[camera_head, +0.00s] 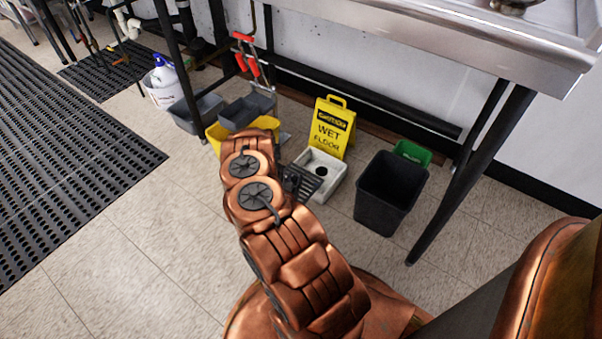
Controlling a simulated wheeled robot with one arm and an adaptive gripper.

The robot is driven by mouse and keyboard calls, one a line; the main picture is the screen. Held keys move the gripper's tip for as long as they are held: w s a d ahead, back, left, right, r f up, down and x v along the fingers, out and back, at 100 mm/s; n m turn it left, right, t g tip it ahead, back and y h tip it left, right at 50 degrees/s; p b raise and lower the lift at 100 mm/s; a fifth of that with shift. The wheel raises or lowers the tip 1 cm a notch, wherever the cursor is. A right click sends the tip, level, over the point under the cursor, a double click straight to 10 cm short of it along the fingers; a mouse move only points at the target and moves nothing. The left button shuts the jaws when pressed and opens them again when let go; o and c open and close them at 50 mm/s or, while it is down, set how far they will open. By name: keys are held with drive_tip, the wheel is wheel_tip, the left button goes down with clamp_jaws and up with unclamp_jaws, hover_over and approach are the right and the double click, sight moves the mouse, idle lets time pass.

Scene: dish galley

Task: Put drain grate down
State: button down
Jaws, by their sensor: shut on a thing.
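The drain grate (302,184) is a dark, slotted plate just right of my copper-coloured arm, in front of the white square floor sink (331,181). It appears tilted and overlaps the sink's left side in the picture. My gripper (283,172) is mostly hidden behind my arm; a small dark part shows beside the grate, and it is shut on the grate. The sink is open on top, with a dark round drain hole inside. I cannot tell whether the grate touches the sink.
A yellow wet-floor sign (332,129) stands behind the sink. A black bin (390,190) is to its right, with a green container (412,152) behind. A yellow mop bucket (216,133) is left of my arm. A steel counter (470,35) overhangs; a black mat (70,150) lies left.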

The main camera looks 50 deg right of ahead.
drive_tip(key=shift+a, duration=0.75)
